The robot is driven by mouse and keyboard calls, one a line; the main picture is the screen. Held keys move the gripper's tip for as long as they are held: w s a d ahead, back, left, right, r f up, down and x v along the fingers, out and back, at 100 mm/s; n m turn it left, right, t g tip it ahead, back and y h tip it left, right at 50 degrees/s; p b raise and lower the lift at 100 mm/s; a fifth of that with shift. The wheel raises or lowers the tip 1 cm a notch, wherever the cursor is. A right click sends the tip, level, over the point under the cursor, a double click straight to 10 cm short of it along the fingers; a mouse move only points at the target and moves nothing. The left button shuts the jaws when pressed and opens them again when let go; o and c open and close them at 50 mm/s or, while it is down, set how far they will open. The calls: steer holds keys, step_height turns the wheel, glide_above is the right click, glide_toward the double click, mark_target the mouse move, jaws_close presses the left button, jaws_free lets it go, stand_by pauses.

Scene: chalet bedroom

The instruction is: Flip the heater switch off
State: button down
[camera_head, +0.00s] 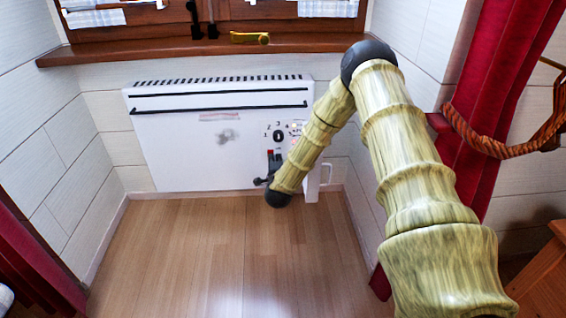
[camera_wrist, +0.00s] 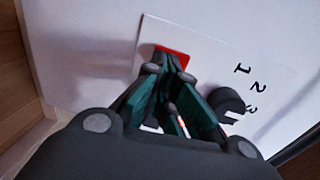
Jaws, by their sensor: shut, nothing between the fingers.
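The white heater (camera_head: 180,150) hangs on the wall below the window sill. Its control panel carries a dark dial (camera_head: 278,135) with numbers around it, and a red switch (camera_head: 270,153) below and left of the dial. In the wrist view, the red switch (camera_wrist: 174,56) shows just beyond my fingertips, partly hidden by them; the dial (camera_wrist: 228,103) is to the right. My gripper (camera_wrist: 165,68) is shut and empty, its fingertips at the lower edge of the switch. I cannot tell whether they touch it, or which way the switch is set. In the head view, my gripper (camera_head: 271,160) is just below the switch.
A wooden window sill (camera_head: 150,48) runs above the heater, with a brass-coloured object (camera_head: 250,38) on it. A red curtain (camera_head: 480,130) with a rope tie (camera_head: 490,145) hangs at the right. The wooden floor (camera_head: 200,250) in front of the heater is clear.

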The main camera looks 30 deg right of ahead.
steer(key=shift+d, duration=0.15)
steer(key=shift+w, duration=0.1)
steer(key=shift+a, duration=0.2)
steer(key=s+a+f+p, duration=0.2)
steer(key=s+a+p, duration=0.3)
steer(key=s, duration=0.7)
steer(key=shift+s+a+f, duration=0.15)
steer(key=shift+a+f, duration=0.05)
steer(key=shift+a, duration=0.55)
